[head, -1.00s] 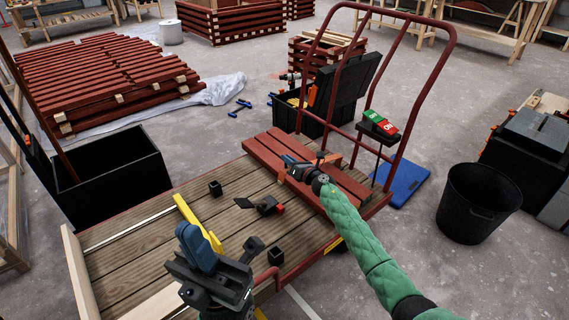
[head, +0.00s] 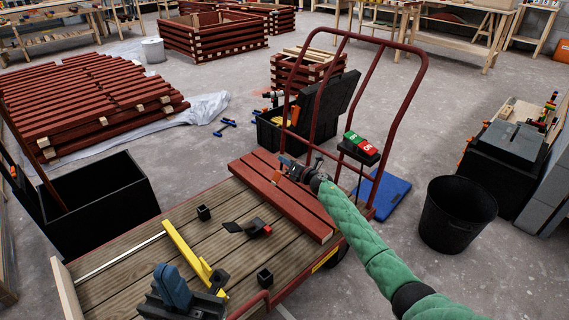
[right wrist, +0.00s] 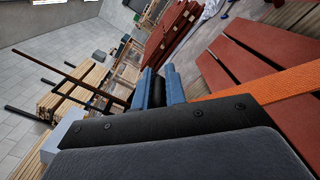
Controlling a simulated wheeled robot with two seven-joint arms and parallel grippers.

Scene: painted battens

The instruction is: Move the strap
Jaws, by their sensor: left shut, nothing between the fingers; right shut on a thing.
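The orange strap (right wrist: 270,88) runs across red-brown battens in the right wrist view, up to my blue fingertips. In the head view only a small orange piece of the strap (head: 277,177) shows beside my right gripper (head: 287,164). My right gripper is shut on the strap, just above the red-brown battens (head: 303,205) on the cart deck. Its blue fingers (right wrist: 172,84) also show in the right wrist view. My left gripper (head: 172,287) is shut and empty over the near part of the deck, at the bottom of the head view.
The wooden cart deck (head: 140,240) holds small black blocks, a dark tool with a red end (head: 248,228) and a yellow bar (head: 186,250). The red cart handle (head: 413,100) rises behind the battens. A black bin (head: 456,215) stands right; a black crate (head: 100,205) stands left.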

